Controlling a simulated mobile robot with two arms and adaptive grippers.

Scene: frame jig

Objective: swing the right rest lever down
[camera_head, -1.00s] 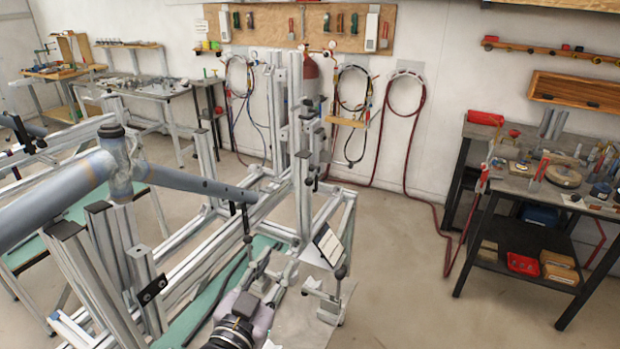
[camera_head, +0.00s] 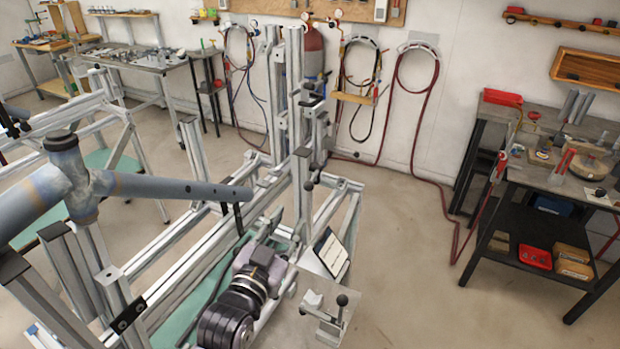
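The aluminium frame jig (camera_head: 298,215) stands in the middle, with a grey-blue tube frame (camera_head: 165,188) at its left side. A black ball-ended lever (camera_head: 342,301) stands upright on a small bracket at the lower front right. Another black knob (camera_head: 308,186) is on the jig's upright; I cannot tell for certain which is the right rest lever. My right gripper does not show.
A tilted panel (camera_head: 331,252) stands between the jig and the front lever. A dark workbench (camera_head: 520,175) with tools stands at the right, and a metal table (camera_head: 150,62) at the back left. Hoses (camera_head: 415,130) hang on the back wall. The floor right of the jig is clear.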

